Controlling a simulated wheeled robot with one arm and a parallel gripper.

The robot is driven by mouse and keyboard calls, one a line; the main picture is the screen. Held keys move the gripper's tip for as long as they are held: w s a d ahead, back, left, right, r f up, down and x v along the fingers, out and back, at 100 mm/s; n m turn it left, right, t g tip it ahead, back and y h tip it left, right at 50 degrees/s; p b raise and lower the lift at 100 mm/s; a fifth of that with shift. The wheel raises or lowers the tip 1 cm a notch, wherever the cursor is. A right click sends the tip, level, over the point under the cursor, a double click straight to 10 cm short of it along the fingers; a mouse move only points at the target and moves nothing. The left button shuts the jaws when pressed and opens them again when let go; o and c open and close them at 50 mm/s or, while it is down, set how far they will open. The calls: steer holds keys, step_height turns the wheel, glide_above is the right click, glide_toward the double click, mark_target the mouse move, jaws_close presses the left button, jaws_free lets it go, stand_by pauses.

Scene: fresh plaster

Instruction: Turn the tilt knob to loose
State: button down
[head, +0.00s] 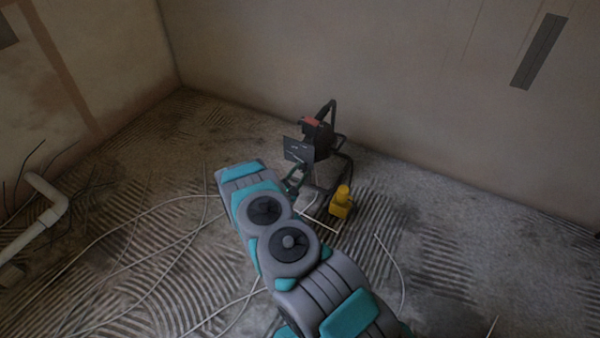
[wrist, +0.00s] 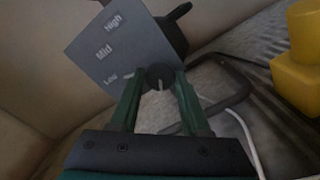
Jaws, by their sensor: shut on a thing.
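A dark round knob (wrist: 160,76) with a pale line on its face sits between the green fingertips of my gripper (wrist: 158,84) in the wrist view. My gripper is shut on it, and the pale line runs nearly upright in the picture. Beside it is a grey panel (wrist: 118,48) marked High, Mid and Low; a small pale mark shows near Low. I see no word "loose". In the head view, the panel (head: 298,149) is on a dark device (head: 318,133) standing on the floor. My gripper (head: 294,181) reaches its lower front; the knob is too small to make out there.
A yellow object (head: 341,204) stands on the floor right of the device, near its tubular frame (head: 346,170). Pale cables (head: 155,210) cross the ridged floor. A white pipe (head: 45,205) is at the left. Walls stand behind, and floor at the right is mostly clear.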

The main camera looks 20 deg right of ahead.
stand_by(0.3)
steer(key=shift+c, duration=1.9)
jaws_free()
steer(key=shift+a, duration=0.1)
steer(key=v, duration=0.7)
steer(key=shift+s+a, duration=0.25)
